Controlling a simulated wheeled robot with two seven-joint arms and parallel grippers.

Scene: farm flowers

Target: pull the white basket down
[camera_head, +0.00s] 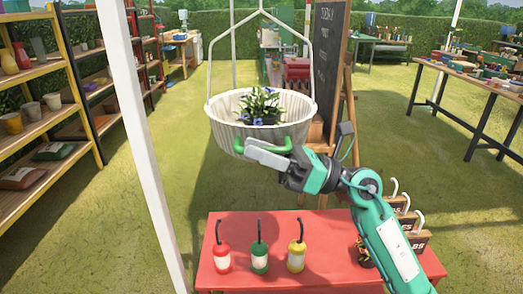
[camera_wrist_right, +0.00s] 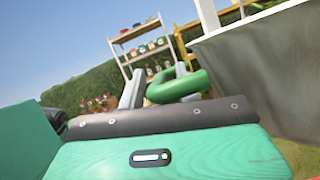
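The white basket (camera_head: 262,124) hangs from white straps in the middle of the head view, with a leafy plant with blue flowers (camera_head: 260,105) inside. A green loop handle (camera_head: 290,147) shows low on its front. My right gripper (camera_head: 264,154) is at the handle, just below the basket's front. In the right wrist view the green handle (camera_wrist_right: 165,92) lies at the two grey fingers (camera_wrist_right: 158,88), one finger seeming to pass through the loop. Whether they clamp it is unclear. The basket's grey wall (camera_wrist_right: 262,68) is close on the right. My left gripper is not in view.
A red table (camera_head: 240,278) below holds a red, a green and a yellow bottle (camera_head: 296,257), with boxes at its right beside my arm. A white post (camera_head: 140,130) stands left of the basket. A chalkboard (camera_head: 326,65) stands behind. Shelves (camera_head: 40,125) line the left.

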